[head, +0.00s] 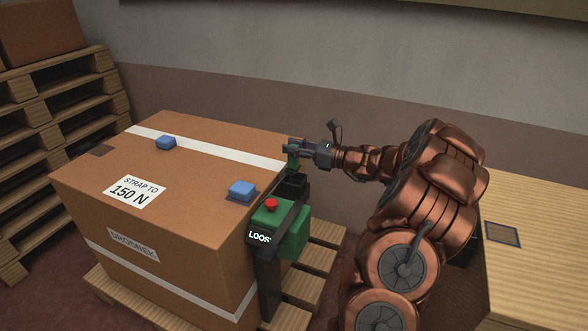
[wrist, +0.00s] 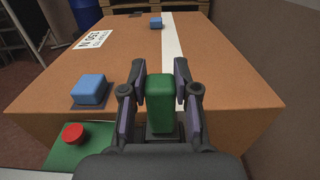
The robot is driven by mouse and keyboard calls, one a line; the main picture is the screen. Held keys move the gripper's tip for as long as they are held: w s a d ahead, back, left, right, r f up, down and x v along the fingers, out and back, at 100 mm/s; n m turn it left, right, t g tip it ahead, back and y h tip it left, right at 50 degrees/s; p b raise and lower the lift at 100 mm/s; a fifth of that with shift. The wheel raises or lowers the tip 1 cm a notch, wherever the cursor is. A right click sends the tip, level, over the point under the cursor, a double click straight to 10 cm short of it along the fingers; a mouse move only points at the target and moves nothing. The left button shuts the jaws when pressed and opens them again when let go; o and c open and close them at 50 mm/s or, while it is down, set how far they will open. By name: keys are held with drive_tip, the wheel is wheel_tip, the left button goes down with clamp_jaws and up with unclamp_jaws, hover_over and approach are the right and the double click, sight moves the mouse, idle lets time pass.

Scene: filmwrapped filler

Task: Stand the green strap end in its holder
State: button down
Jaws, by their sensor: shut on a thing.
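The green strap end (wrist: 160,102) is a small upright green block between the fingers of my gripper (wrist: 162,85) in the wrist view. My gripper is shut on it. In the head view my gripper (head: 293,147) is at the right edge of the large carton, and a bit of the green strap end (head: 292,160) shows below the fingers. A black block-like piece (head: 293,185), perhaps the holder, sits just below it on the strapping machine. In the wrist view a dark base shows at the strap end's foot; I cannot tell whether they touch.
The carton (head: 190,165) carries white straps and two blue blocks (head: 241,190) (head: 166,142). A green machine (head: 285,228) with a red button (head: 271,203) and a display reading "LOOS" stands against its right side. A wooden table (head: 540,255) is at right, pallets (head: 60,110) at left.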

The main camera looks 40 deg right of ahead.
sight(298, 163)
drive_tip(key=shift+f+b, duration=0.35)
drive_tip(key=shift+f, duration=2.25)
drive_tip(key=shift+f, duration=0.15)
drive_tip(key=c, duration=0.9)
unclamp_jaws()
drive_tip(key=shift+o, duration=0.2)
